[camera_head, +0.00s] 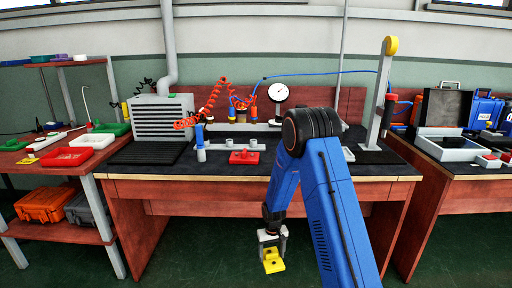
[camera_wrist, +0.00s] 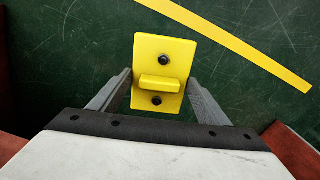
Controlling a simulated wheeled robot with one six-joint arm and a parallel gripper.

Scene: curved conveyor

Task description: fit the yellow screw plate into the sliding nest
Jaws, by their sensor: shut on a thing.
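The yellow screw plate (camera_head: 272,266) is in my gripper (camera_head: 272,250), low in front of the workbench and over the green floor. In the wrist view the plate (camera_wrist: 178,54) is a yellow rectangle with two dark screws and a raised yellow grip bar. My gripper (camera_wrist: 160,86) is shut on it, with one grey finger at each side. I cannot tell for sure which bench fixture is the sliding nest. A grey rail fixture (camera_head: 226,147) with a blue post stands on the bench, with a red block (camera_head: 243,157) in front of it.
The dark-topped workbench (camera_head: 135,190) has a wooden front edge above and behind my gripper. A grey vented box (camera_head: 163,117), a dial gauge (camera_head: 279,92) and a grey upright (camera_head: 382,95) stand on it. Side tables flank it. A yellow floor stripe (camera_wrist: 240,45) shows below.

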